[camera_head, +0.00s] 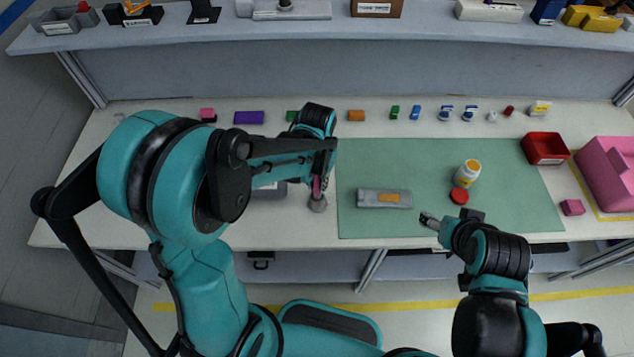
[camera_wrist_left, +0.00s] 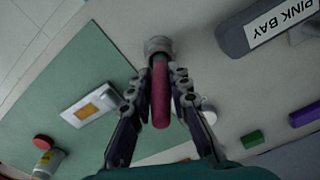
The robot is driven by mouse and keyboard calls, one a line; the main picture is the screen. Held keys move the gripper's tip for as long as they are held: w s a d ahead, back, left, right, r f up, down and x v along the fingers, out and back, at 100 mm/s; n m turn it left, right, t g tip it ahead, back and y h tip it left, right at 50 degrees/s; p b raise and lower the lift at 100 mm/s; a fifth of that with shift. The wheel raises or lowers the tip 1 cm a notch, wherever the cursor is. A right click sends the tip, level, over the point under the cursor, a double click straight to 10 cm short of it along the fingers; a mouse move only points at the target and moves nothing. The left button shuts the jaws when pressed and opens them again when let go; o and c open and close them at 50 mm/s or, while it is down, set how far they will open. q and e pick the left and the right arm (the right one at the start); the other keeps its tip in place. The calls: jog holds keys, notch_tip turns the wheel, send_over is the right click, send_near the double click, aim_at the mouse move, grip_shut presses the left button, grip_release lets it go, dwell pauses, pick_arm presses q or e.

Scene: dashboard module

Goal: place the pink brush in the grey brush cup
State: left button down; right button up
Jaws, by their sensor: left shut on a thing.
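The pink brush (camera_wrist_left: 161,95) is held upright or nearly so between the fingers of my left gripper (camera_wrist_left: 165,90). In the head view the brush (camera_head: 317,186) shows just under the left wrist. The grey brush cup (camera_head: 317,204) stands on the table directly below it. In the left wrist view the cup (camera_wrist_left: 158,45) lies at the brush's far end, and the brush's tip overlaps its mouth; how deep it sits I cannot tell. My right gripper (camera_head: 429,219) is apart, over the mat's front edge; its jaws are too small to read.
A grey tray labelled PINK BAY (camera_wrist_left: 238,40) lies beside the cup. The green mat (camera_head: 430,165) holds a grey case (camera_head: 370,198), a white bottle (camera_head: 467,173) and a red cap (camera_head: 459,196). Several small items line the table's back.

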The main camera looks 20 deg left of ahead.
pick_arm(q)
jog(key=c, duration=1.4)
grip_release()
jog(key=shift+f, duration=0.15)
jog(key=shift+r, duration=0.2)
notch_tip(320, 180, up, 11)
jog(key=p, duration=0.3)
jog(key=shift+f, duration=0.1)
jog(key=shift+s+r+p, duration=0.1)
jog(key=shift+r+p, duration=0.2)
jog(key=shift+r, duration=0.35)
jog(key=shift+s+a+r+n+t, duration=0.2)
jog(key=shift+s+a+r+t, duration=0.55)
jog(key=shift+s+t, duration=0.65)
jog(key=shift+s+a+r+n+t, duration=0.2)
jog(key=shift+s+a+r+t, duration=0.7)
jog(key=shift+s, duration=0.95)
jog(key=shift+s+a+r+n+t, duration=0.2)
jog(key=shift+s+a+r+t, duration=0.4)
jog(key=shift+s+t, duration=0.85)
